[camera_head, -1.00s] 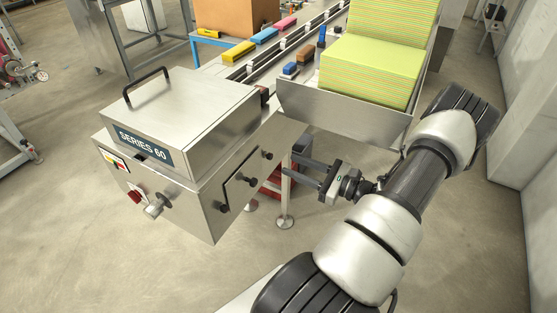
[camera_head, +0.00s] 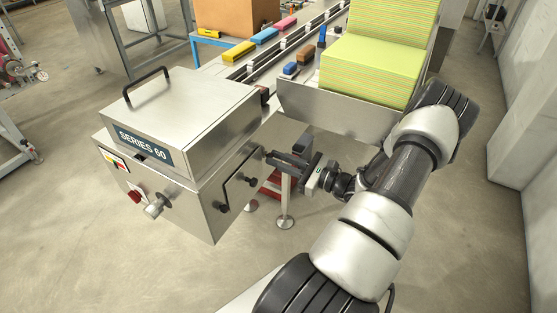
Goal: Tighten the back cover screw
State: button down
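The steel machine marked SERIES 60 (camera_head: 190,125) stands left of centre. A dark-outlined cover panel (camera_head: 238,180) is on its right-hand side face. One dark knob-like screw (camera_head: 222,207) is at the panel's lower left, and another (camera_head: 252,181) is at its lower right. The upper right knob's place is covered by my fingertips. My gripper (camera_head: 272,157) reaches in from the right, its fingertips at the panel's upper right corner. I cannot tell whether they touch or grip the knob there, or how wide the fingers are apart.
A conveyor (camera_head: 285,50) with coloured packs runs behind the machine. A steel tray (camera_head: 340,108) holding yellow-green striped stacks (camera_head: 370,70) overhangs just above my gripper. A support leg with a round foot (camera_head: 285,222) stands below it. Floor in front is clear.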

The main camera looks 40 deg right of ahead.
jog(key=shift+m, duration=0.4)
jog(key=shift+s+m+p, duration=0.1)
jog(key=shift+m+p, duration=2.7)
jog(key=shift+m, duration=10.1)
jog(key=c, duration=1.7)
grip_release()
jog(key=shift+o, duration=0.2)
